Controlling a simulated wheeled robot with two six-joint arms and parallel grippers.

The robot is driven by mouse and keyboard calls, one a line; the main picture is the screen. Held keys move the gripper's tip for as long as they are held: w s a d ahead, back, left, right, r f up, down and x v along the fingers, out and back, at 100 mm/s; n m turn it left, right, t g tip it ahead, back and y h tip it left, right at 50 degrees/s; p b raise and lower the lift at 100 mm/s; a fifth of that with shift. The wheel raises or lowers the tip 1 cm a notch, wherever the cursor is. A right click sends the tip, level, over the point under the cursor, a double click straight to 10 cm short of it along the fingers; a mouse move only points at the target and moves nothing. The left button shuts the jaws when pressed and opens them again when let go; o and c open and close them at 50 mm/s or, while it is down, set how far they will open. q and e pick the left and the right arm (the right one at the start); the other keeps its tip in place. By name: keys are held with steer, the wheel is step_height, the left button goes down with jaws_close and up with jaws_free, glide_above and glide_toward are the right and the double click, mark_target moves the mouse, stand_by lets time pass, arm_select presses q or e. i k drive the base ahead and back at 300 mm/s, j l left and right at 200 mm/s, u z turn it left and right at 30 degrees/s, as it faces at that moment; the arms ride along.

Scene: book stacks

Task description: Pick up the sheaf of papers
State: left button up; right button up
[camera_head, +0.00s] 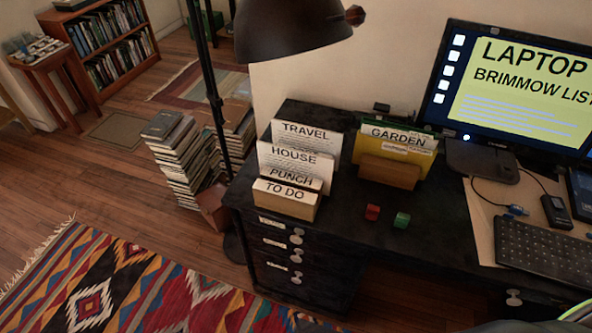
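Upright white paper sheets labelled TRAVEL (308,142), HOUSE (294,165) and PUNCH (290,181) stand one behind another on the left part of the dark desk (345,210). A light wooden holder labelled TO DO (285,200) stands in front of them and hides their lower parts. A yellow folder labelled GARDEN (398,134), with pale paper at it, stands in a second wooden holder (389,171) to the right. I cannot tell which of these is the sheaf. Neither of my grippers is in view.
A red block (372,212) and a green block (402,220) lie on the desk. A monitor (510,90) and keyboard (545,247) are at right. A lamp shade (288,28) hangs above. Stacked books (185,160) stand on the floor left of the desk, behind a patterned rug (120,290).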

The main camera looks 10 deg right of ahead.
mark_target(306, 164)
steer(key=i+j+z, duration=0.3)
steer(key=j+z, duration=0.15)
steer(key=i+j+z, duration=0.25)
steer(key=j+z, duration=0.15)
steer(key=j, duration=0.15)
steer(key=i+j+z, duration=0.15)
steer(key=j+z, duration=0.75)
steer(key=j, duration=0.3)
steer(key=j+z, duration=0.45)
steer(key=j, duration=0.2)
steer(key=k+j+z, duration=0.15)
steer(key=j+z, duration=0.25)
steer(key=j, duration=0.2)
steer(key=k+j+z, duration=0.25)
steer(key=j+z, duration=0.2)
steer(key=j, duration=0.15)
